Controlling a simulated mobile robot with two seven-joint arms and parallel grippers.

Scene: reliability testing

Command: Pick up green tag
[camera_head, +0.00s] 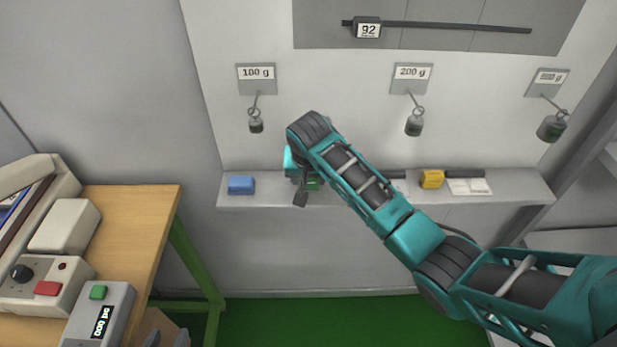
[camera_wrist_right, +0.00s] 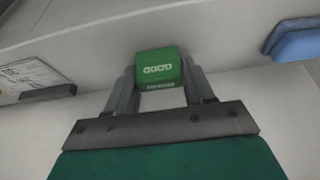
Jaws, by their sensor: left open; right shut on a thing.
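The green tag (camera_wrist_right: 158,66), a small block with white lettering, sits between the two fingers of my right gripper (camera_wrist_right: 160,88) in the right wrist view. The fingers are shut on its sides. In the head view my right gripper (camera_head: 307,190) is at the wall shelf, partly hidden by my own arm, and a bit of the green tag (camera_head: 313,184) shows beside it. I cannot tell whether the tag still touches the shelf.
The shelf (camera_head: 520,190) also holds a blue block (camera_head: 241,186), a yellow block (camera_head: 431,179) and paper labels (camera_head: 468,186). Weights hang above, including the 100 g weight (camera_head: 256,126) and 200 g weight (camera_head: 414,128). A wooden table (camera_head: 145,215) with devices stands left.

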